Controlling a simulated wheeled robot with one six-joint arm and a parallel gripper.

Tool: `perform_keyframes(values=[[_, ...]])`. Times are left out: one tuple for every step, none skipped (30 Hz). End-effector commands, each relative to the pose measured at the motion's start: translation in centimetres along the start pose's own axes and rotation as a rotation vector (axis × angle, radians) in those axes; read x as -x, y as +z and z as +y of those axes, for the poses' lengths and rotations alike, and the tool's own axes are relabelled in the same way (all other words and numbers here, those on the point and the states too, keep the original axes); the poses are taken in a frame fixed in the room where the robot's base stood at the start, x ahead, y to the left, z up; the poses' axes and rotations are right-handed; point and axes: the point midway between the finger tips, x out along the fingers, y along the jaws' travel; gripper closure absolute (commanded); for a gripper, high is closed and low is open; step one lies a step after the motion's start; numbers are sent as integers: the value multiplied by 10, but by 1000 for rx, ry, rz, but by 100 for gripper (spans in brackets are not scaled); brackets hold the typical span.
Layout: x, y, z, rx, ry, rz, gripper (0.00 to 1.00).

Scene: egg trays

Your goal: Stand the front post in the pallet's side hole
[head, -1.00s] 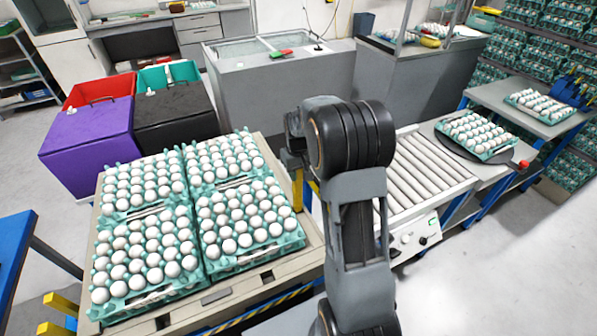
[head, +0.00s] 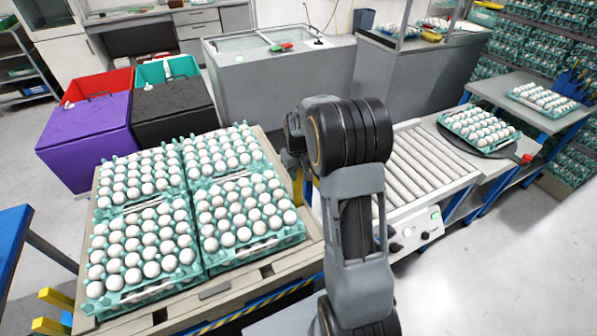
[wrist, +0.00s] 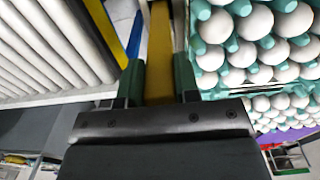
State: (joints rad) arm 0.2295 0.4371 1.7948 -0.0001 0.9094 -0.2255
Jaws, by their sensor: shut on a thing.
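My gripper (wrist: 159,82) is shut on a yellow post (wrist: 160,55) in the wrist view. The post stands between the two green fingers and runs out past the top of the picture. In the head view, my arm hides the gripper; a yellow strip (head: 298,187), probably the post, shows just left of the arm. The beige pallet (head: 95,205) carries stacked green egg trays (head: 255,242) full of white eggs. Dark slots (head: 215,291) show along its near edge. I cannot tell which one is the side hole. The post's lower end is hidden.
A roller conveyor (head: 425,175) stands right of the arm; its rollers show at left in the wrist view. Egg trays sit close right of the gripper in that view. Purple (head: 90,145) and black (head: 172,115) bins stand behind the pallet. Yellow bars (head: 55,299) show at lower left.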

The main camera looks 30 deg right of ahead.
Motion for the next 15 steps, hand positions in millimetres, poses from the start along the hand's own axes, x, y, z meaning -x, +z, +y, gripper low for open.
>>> perform_keyframes(values=[[-3,0,0,0,0,0,100],[-4,0,0,0,0,0,100],[-6,0,0,0,0,0,100],[-7,0,0,0,0,0,100],[-8,0,0,0,0,0,100],[-9,0,0,0,0,0,100],[-10,0,0,0,0,0,100],[-11,0,0,0,0,0,100],[-12,0,0,0,0,0,100],[-12,0,0,0,0,0,100],[-13,0,0,0,0,0,100],[-13,0,0,0,0,0,100],[-13,0,0,0,0,0,100],[-13,0,0,0,0,0,100],[-13,0,0,0,0,0,100]])
